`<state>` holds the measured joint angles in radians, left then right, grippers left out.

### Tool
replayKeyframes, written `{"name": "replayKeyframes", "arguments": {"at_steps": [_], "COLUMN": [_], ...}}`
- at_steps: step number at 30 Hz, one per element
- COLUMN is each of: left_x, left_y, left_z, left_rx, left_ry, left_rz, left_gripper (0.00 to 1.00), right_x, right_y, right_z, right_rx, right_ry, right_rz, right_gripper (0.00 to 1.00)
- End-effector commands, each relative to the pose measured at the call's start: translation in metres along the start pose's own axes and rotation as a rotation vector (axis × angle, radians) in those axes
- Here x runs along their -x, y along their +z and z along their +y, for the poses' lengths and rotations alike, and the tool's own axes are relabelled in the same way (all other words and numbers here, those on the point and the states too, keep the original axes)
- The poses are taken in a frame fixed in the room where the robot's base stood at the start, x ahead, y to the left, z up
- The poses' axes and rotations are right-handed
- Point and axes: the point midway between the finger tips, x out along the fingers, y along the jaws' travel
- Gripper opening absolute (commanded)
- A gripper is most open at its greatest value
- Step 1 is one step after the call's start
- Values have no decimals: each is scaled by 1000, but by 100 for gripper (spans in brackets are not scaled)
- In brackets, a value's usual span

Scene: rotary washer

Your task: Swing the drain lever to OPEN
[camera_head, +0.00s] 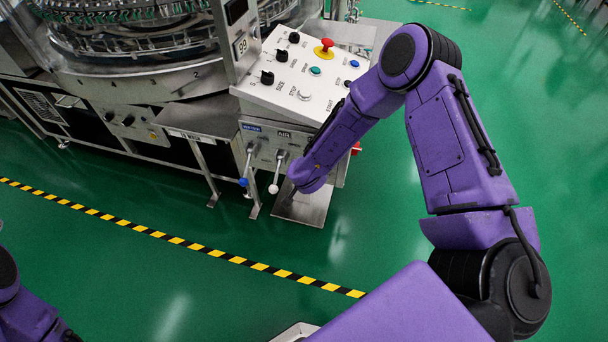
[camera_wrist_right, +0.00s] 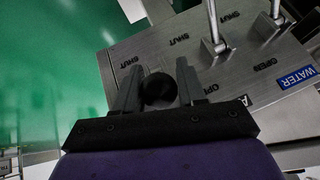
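In the right wrist view, my right gripper (camera_wrist_right: 160,64) has its two fingers apart on either side of a dark round knob (camera_wrist_right: 158,90). The knob lies over the left part of the valve plate, by the leftmost SHUT and OPEN marks, where the drain lever appears to be. Its shaft is hidden, and firm contact with the fingers does not show. In the head view, my right wrist (camera_head: 309,176) is at the valve panel (camera_head: 262,137) and hides the drain lever and the fingers. My left arm (camera_head: 27,310) shows at the lower left; its gripper is out of view.
The blue-knobbed water lever (camera_head: 247,166) and the white-knobbed air lever (camera_head: 277,171) hang left of my right wrist. The sloped control panel (camera_head: 303,76) with a red stop button (camera_head: 324,47) is above. Green floor (camera_head: 120,245) is clear in front.

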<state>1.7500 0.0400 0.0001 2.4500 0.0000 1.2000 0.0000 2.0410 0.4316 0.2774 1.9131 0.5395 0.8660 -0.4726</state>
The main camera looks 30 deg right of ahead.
Motion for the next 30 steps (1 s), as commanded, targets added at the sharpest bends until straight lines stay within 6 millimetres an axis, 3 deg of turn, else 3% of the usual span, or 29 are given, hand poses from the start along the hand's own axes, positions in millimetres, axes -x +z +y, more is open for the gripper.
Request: {"name": "replayKeyframes", "arguments": {"at_steps": [2, 11, 14, 24, 30], "left_x": [0, 0, 2, 10, 11], "left_y": [0, 0, -1, -4, -5], "left_z": [0, 0, 0, -1, -1], "left_rx": [0, 0, 0, 0, 0], "left_ry": [0, 0, 0, 0, 0], "left_rz": [0, 0, 0, 0, 0], "left_gripper": [79, 79, 79, 79, 79], "right_x": [0, 2, 15, 91, 106], "right_y": [-2, 0, -1, -2, -1], "right_z": [-2, -1, -2, -2, -1], "right_rx": [-1, 0, 1, 1, 0], "right_ry": [-3, -2, -3, -4, -2], "right_rz": [3, -1, -1, 1, 2], "right_gripper": [62, 62, 62, 62, 62]}}
